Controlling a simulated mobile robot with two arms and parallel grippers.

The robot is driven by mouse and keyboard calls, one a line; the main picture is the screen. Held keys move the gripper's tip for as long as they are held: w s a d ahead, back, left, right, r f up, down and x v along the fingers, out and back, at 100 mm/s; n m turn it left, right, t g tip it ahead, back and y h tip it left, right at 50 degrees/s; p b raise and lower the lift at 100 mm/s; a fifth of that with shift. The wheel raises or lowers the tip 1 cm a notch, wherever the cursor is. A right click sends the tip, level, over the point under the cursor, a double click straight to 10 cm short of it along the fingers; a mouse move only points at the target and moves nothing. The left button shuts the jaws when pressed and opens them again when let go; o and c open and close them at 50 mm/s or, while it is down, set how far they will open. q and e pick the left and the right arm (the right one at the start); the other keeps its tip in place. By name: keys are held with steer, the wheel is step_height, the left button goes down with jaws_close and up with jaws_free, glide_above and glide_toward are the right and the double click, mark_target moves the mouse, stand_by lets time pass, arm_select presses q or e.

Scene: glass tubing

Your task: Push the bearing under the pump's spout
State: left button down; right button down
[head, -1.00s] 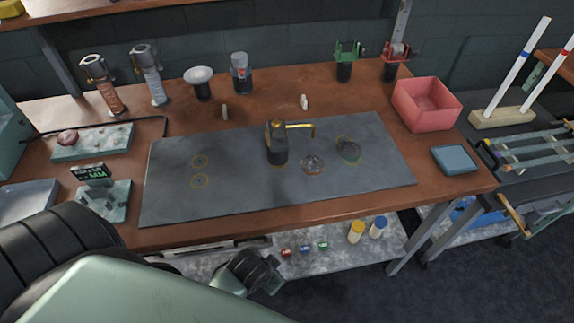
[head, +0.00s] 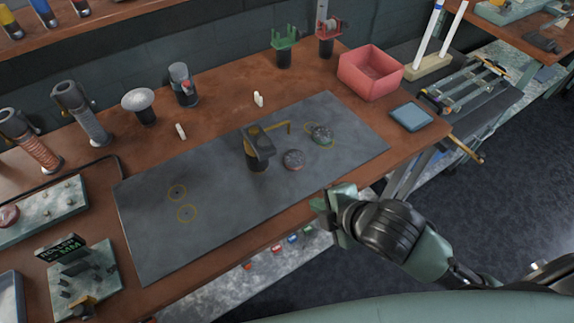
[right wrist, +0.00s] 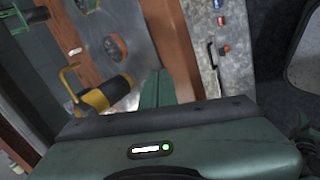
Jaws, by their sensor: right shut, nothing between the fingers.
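The pump (head: 258,152), dark with a yellow-brown top, stands upright on the dark grey mat (head: 225,235); its thin yellow spout (head: 280,128) points right. Two round, bearing-like discs lie near it: a reddish-rimmed one (head: 294,160) just right of the pump, and a greenish one (head: 321,135) farther right, by a yellow ring mark. I cannot tell which is the task's bearing. Neither is clearly under the spout tip. My right gripper (head: 328,208) is shut and empty off the mat's front edge, apart from both discs. The pump also shows in the right wrist view (right wrist: 103,95). My left gripper is out of view.
Two yellow ring marks (head: 182,203) lie on the mat's left part. A pink bin (head: 371,72) and blue tray (head: 411,117) stand at the right. Small white pieces (head: 258,99) and several holders stand behind the mat. The mat's front middle is clear.

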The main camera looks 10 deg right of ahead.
mark_target(301, 167)
steer(key=w+d+r+n+y, duration=0.1)
steer(key=d+r+n, duration=0.15)
steer(key=n, duration=0.75)
steer(key=w+d+r+n, duration=0.1)
steer(key=d+n, duration=0.2)
steer(key=n, duration=0.8)
steer(key=b+x, duration=0.5)
steer(key=b, duration=0.4)
steer(key=shift+d+f, duration=0.15)
steer(key=shift+f, duration=0.1)
steer(key=x, duration=0.4)
steer(key=shift+w, duration=0.3)
steer(key=w, duration=0.1)
steer(key=w+a+p, duration=0.1)
steer(key=shift+w+a, duration=0.15)
steer(key=shift+w, duration=0.1)
steer(key=shift+w+a, duration=0.25)
steer(key=shift+w, duration=0.5)
